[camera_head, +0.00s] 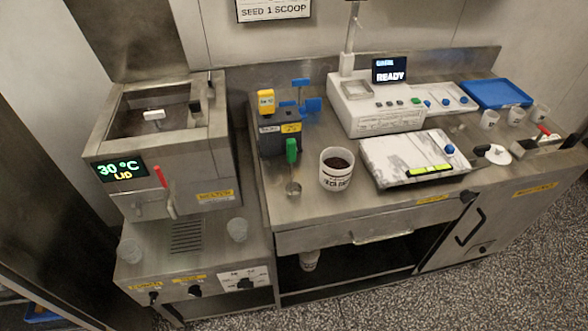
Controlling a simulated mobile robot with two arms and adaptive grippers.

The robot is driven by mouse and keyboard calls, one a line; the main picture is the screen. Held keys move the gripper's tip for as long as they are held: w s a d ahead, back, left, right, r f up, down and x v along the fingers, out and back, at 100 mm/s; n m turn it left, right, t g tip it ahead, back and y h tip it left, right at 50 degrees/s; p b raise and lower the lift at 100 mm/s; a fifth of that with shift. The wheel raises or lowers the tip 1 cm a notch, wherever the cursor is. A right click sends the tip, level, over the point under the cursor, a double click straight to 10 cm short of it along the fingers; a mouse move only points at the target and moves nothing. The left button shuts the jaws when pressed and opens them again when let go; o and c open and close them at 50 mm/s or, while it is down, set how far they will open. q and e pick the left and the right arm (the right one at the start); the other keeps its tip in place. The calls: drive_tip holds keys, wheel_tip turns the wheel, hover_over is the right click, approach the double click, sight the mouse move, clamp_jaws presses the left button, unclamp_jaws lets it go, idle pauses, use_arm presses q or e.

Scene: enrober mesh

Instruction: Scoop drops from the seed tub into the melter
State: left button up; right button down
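The seed tub (335,184) is a white round tub with dark drops in it and a label on its front. It stands upright on the steel bench, right of the melter. The melter (205,160) is the steel machine at the left; its display (119,169) reads "30 °C" and "LID". A panel with a white handle (154,115) is on its top; I cannot tell whether the lid is fully shut. A green handle (292,150) stands upright above a small metal cup (293,189), left of the tub; I cannot tell if it is the scoop. Neither gripper is in view.
A white machine (374,112) with a "READY" screen (390,76) stands behind the tub. A grey-white slab device (414,158) sits right of the tub. A black block (279,140) with coloured handles is between melter and tub. A blue tray (497,94) and several cups are far right.

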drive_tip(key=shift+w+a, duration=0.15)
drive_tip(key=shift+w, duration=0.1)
